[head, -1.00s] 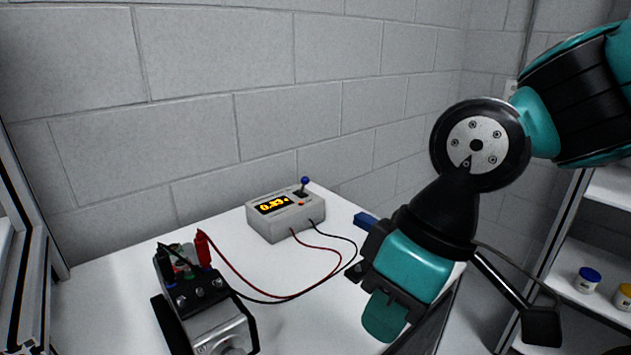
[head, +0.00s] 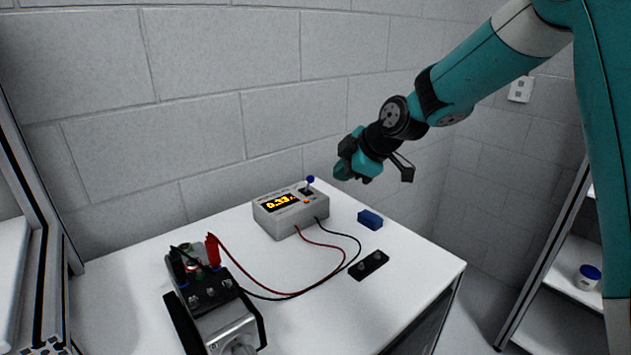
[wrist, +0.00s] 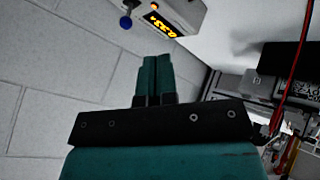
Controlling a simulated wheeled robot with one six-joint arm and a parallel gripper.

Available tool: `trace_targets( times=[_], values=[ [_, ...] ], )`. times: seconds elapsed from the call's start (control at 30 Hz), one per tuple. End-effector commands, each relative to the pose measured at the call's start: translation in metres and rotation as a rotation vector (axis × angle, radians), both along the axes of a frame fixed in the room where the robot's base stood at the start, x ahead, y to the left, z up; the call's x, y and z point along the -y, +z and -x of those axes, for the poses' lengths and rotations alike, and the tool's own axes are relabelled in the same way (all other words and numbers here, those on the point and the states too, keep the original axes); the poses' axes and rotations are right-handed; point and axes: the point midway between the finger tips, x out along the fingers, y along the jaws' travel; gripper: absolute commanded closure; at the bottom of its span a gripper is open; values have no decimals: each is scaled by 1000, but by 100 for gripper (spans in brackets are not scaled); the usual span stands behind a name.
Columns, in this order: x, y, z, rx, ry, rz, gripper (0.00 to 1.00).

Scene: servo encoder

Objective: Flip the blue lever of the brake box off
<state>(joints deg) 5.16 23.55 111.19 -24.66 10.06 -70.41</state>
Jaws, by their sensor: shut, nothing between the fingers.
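The brake box (head: 289,211) is a grey box with a lit orange display, standing at the back of the white table. Its blue-tipped lever (head: 310,180) stands up at the right end of its top. In the wrist view the blue lever knob (wrist: 126,22) and part of the box (wrist: 184,14) show at the top. My gripper (head: 341,172) is in the air to the right of the lever, apart from it. In the wrist view its teal fingers (wrist: 155,62) are together and empty, pointing toward the box.
A servo motor unit (head: 222,315) with red and black clips stands at the front left, wired to the box. A blue block (head: 370,219) and a small black part (head: 369,265) lie on the table (head: 420,268). A block wall (head: 230,90) rises behind.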

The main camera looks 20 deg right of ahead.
Motion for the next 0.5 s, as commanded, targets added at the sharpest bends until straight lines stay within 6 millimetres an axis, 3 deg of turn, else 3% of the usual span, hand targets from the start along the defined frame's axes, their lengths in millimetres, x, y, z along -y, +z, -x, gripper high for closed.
trace_targets(
  times=[0.27,0.5],
  values=[
    [-6,-9,-7,-5,2,-1,100],
    [-23,-44,-32,-8,2,-1,100]
  ],
)
